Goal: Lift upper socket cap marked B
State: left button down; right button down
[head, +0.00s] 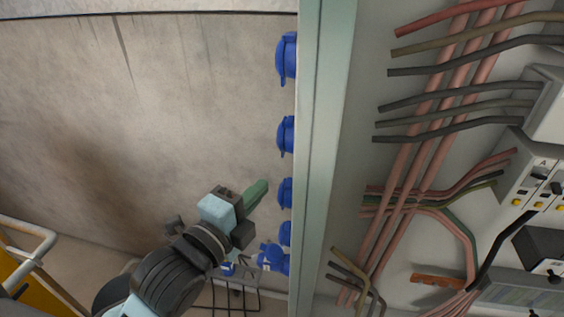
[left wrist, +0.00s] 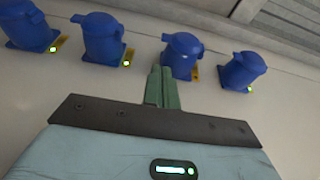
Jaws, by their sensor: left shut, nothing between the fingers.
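Several blue socket caps stick out from the side of the cabinet in the head view, in a column; the uppermost cap (head: 287,57) is near the top, with another cap (head: 286,135) below it. I cannot read a letter B on any of them. In the left wrist view the blue caps stand in a row, one cap (left wrist: 183,53) straight beyond my fingers. My left gripper (head: 262,186) has green fingers that are shut and empty. Its tips (left wrist: 161,72) point at the caps, seemingly just short of that one. My right gripper is out of view.
The open cabinet (head: 325,150) has pink and grey cables (head: 440,110) and breakers (head: 540,175) to the right. A concrete wall (head: 150,90) stands behind. A yellow object with a pale rail (head: 28,240) is at lower left. Room left of the upper caps is clear.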

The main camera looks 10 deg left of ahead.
aim_at(282, 139)
pick_arm(q)
jog(key=shift+p+x, duration=0.35)
jog(key=shift+x, duration=4.65)
jog(key=shift+w, duration=0.15)
